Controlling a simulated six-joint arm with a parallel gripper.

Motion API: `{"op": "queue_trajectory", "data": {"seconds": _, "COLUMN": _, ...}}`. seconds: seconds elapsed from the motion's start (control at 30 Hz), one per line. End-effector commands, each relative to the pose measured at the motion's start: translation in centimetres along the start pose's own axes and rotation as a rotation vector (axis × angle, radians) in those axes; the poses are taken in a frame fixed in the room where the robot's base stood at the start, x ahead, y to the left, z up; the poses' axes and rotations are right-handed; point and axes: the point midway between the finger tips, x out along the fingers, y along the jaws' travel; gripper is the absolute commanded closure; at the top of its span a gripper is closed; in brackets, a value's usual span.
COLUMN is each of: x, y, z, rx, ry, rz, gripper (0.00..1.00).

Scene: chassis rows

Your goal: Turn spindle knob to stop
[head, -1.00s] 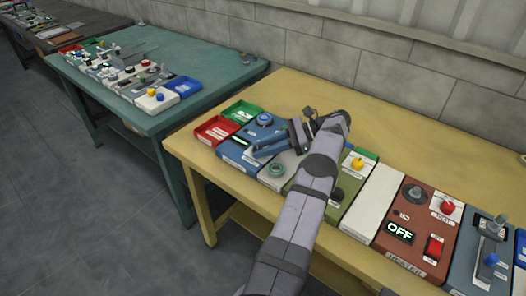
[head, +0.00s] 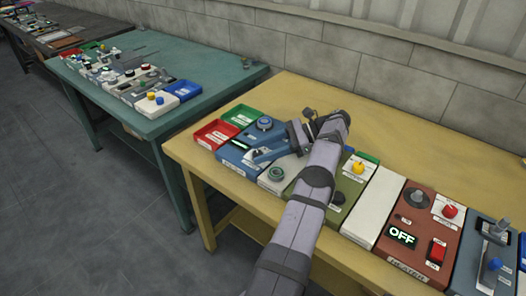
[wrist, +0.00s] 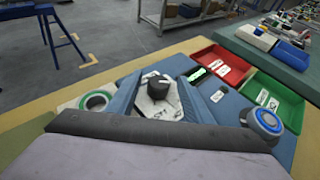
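In the wrist view a dark knob (wrist: 156,84) with a pale mark on top stands on a light angular plate (wrist: 155,105). My gripper (wrist: 159,79) is open, with one blue finger on each side of this knob. Gaps show between the knob and both fingers, and I cannot tell how far down the fingertips reach. In the head view my gripper (head: 258,155) is low over the blue panel (head: 232,156), and the knob is hidden there by the fingers. I cannot read a label naming the spindle knob.
A green-ringed knob (wrist: 96,101) is on the left and a blue knob (wrist: 265,121) on the right. A red tray (head: 215,133) and a green tray (head: 243,115) lie beyond the panel. A brown panel (head: 420,225) reads OFF. The yellow table's back strip (head: 400,140) is clear.

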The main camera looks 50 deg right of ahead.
Motion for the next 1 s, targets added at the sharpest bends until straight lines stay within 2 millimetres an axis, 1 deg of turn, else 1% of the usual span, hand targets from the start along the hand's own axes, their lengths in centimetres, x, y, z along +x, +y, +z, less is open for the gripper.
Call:
{"op": "queue_trajectory", "data": {"seconds": 0.23, "x": 0.1, "y": 0.1, "z": -0.1, "rx": 0.004, "ry": 0.000, "rz": 0.004, "gripper": 0.54}}
{"op": "queue_trajectory", "data": {"seconds": 0.37, "x": -0.2, "y": 0.1, "z": 0.4, "rx": 0.003, "ry": 0.000, "rz": 0.004, "gripper": 0.54}}
{"op": "queue_trajectory", "data": {"seconds": 0.47, "x": -0.6, "y": 0.1, "z": 1.3, "rx": 0.002, "ry": 0.001, "rz": 0.003, "gripper": 0.54}}
{"op": "queue_trajectory", "data": {"seconds": 0.53, "x": -1.0, "y": 0.1, "z": 2.3, "rx": 0.001, "ry": 0.002, "rz": 0.002, "gripper": 0.54}}
{"op": "queue_trajectory", "data": {"seconds": 0.7, "x": -2.2, "y": 0.0, "z": 5.3, "rx": 0.002, "ry": 0.001, "rz": 0.002, "gripper": 0.54}}
{"op": "queue_trajectory", "data": {"seconds": 0.8, "x": -2.8, "y": 0.0, "z": 6.6, "rx": 0.003, "ry": 0.000, "rz": 0.002, "gripper": 0.54}}
{"op": "queue_trajectory", "data": {"seconds": 1.0, "x": -3.4, "y": 0.0, "z": 8.3, "rx": 0.004, "ry": 0.000, "rz": 0.003, "gripper": 0.54}}
